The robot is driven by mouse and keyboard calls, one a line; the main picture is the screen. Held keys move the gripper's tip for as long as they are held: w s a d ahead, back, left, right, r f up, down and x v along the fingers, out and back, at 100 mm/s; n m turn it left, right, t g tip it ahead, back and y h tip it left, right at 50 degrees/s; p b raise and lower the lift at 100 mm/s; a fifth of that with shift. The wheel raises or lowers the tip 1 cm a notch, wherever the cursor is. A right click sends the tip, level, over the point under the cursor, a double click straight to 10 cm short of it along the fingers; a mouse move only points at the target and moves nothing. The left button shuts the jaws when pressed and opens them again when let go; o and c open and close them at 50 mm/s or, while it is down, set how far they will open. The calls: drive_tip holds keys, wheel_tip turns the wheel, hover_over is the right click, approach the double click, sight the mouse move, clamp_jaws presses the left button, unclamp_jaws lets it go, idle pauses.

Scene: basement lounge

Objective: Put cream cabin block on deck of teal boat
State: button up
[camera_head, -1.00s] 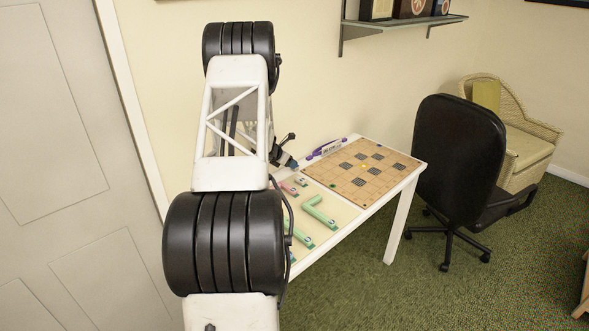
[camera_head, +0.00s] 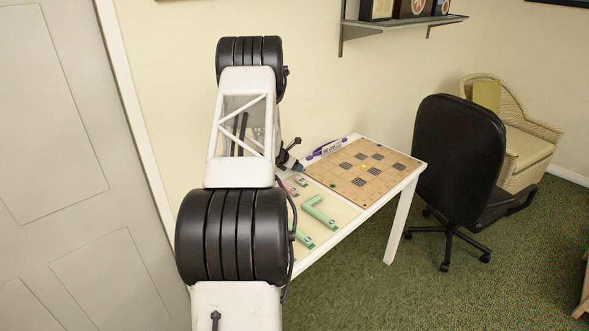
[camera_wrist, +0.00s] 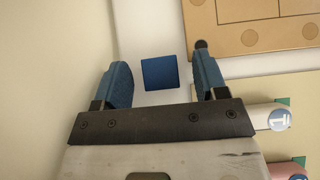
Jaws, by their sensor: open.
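My gripper (camera_wrist: 162,62) is open, its two blue fingers spread on either side of a blue square block (camera_wrist: 160,73). The block appears to lie on the table's white border, and nothing is gripped. In the head view my gripper (camera_head: 291,163) is at the table's far left edge, partly hidden by my arm. A cream bar (camera_wrist: 250,118) with green ends and a round label lies right of the gripper in the wrist view. I cannot make out a teal boat or a cream cabin block for certain. Green angled pieces (camera_head: 318,213) lie on the table's near part.
A tan game board (camera_head: 362,172) with dark hatched squares covers the far part of the white table (camera_head: 398,187). A white-and-purple marker-like object (camera_head: 327,149) lies behind it. A pink piece (camera_wrist: 285,171) lies near the cream bar. The wall is close on the left; a black chair (camera_head: 458,160) stands right.

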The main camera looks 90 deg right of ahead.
idle(0.3)
drive_tip(key=c, duration=1.1)
drive_tip(key=shift+o, duration=0.2)
drive_tip(key=shift+r, duration=0.15)
drive_tip(key=shift+r, duration=1.45)
drive_tip(key=shift+a+r, duration=0.2)
drive_tip(key=shift+a, duration=0.1)
drive_tip(key=a, duration=0.5)
drive_tip(key=a+r, duration=0.1)
drive_tip(key=a, duration=0.9)
drive_tip(key=shift+w+a+r, duration=0.15)
drive_tip(key=shift+a+r, duration=0.05)
